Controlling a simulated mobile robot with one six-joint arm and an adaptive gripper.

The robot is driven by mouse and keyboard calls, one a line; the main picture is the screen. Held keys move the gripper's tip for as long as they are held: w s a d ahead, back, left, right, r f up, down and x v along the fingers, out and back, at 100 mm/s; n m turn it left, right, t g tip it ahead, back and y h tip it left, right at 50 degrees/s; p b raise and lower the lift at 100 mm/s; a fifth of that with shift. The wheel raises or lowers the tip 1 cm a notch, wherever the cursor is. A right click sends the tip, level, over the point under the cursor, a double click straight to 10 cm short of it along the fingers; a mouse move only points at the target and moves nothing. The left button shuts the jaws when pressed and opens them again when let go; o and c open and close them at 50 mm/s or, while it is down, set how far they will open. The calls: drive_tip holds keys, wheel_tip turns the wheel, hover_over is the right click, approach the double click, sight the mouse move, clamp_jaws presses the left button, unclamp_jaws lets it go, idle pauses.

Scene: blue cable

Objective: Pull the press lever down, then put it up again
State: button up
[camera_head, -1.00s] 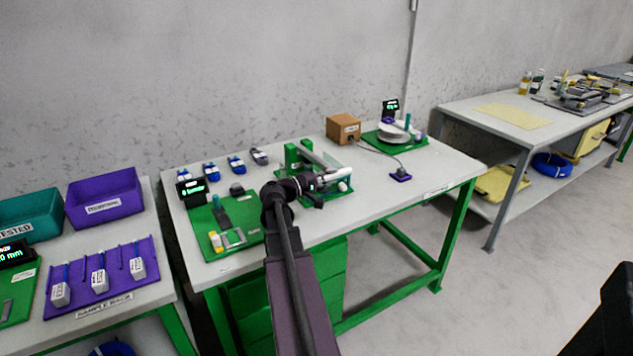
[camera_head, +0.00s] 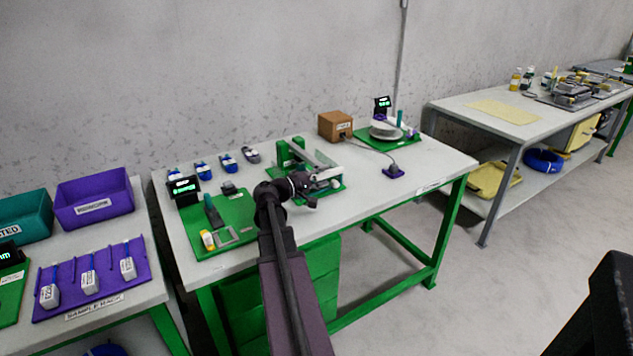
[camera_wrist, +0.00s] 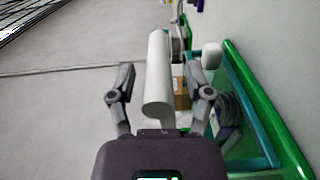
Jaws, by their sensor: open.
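The press (camera_head: 292,152) is a green stand with a pale bar on a green base, at the middle of the workbench. Its white lever (camera_head: 328,173) shows beside my gripper (camera_head: 308,190), low over the base. In the wrist view, a white cylindrical handle (camera_wrist: 157,75), seemingly the lever's, runs between the two fingers of my gripper (camera_wrist: 160,85). The fingers are open, one on each side, with a gap on both sides. My wrist hides part of the press in the head view.
A brown box (camera_head: 335,126) and a green mat with a white round device (camera_head: 385,131) stand to the right. A green board (camera_head: 218,228) with small parts and a display (camera_head: 184,187) lies to the left. Several blue items line the back. The bench's right front is clear.

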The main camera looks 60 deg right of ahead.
drive_tip(key=shift+a, duration=0.1)
drive_tip(key=v, duration=1.2)
idle(0.9)
